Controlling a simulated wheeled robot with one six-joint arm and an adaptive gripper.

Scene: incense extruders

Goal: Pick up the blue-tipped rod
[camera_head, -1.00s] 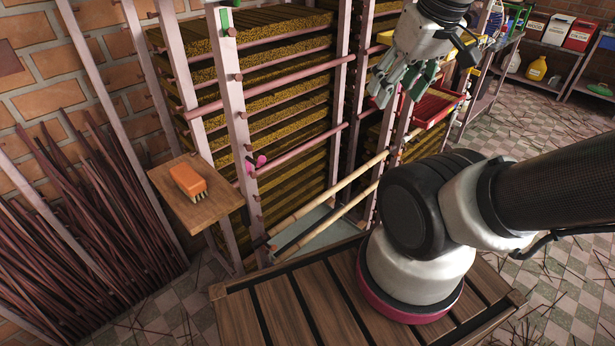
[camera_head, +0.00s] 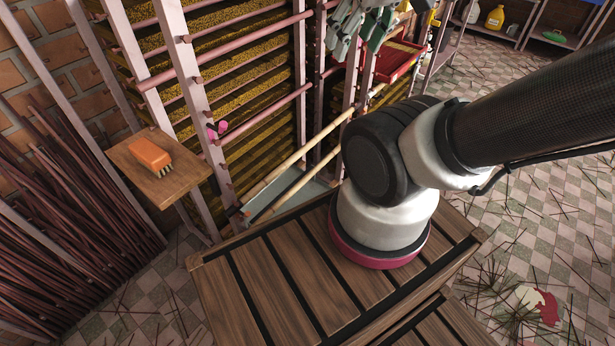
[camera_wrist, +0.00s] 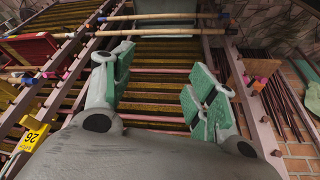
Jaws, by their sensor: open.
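Two pale wooden rods lie roughly parallel, low in front of the rack: an upper one (camera_head: 299,154) and a lower one (camera_head: 301,184) in the head view. In the wrist view two pale rods cross the top, a far one (camera_wrist: 165,16) and a nearer one (camera_wrist: 165,32). My gripper (camera_head: 362,24) is at the top edge of the head view, partly cut off. In the wrist view its green-padded fingers (camera_wrist: 160,68) are spread apart with nothing between them.
The rack (camera_head: 190,85) with incense-laden shelves stands behind the rods, with pink crossbars. A red tray (camera_head: 395,61) sits to the right. An orange brush (camera_head: 149,152) lies on a small wooden shelf (camera_head: 190,184) at left. A slatted wooden platform (camera_head: 265,290) fills the foreground.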

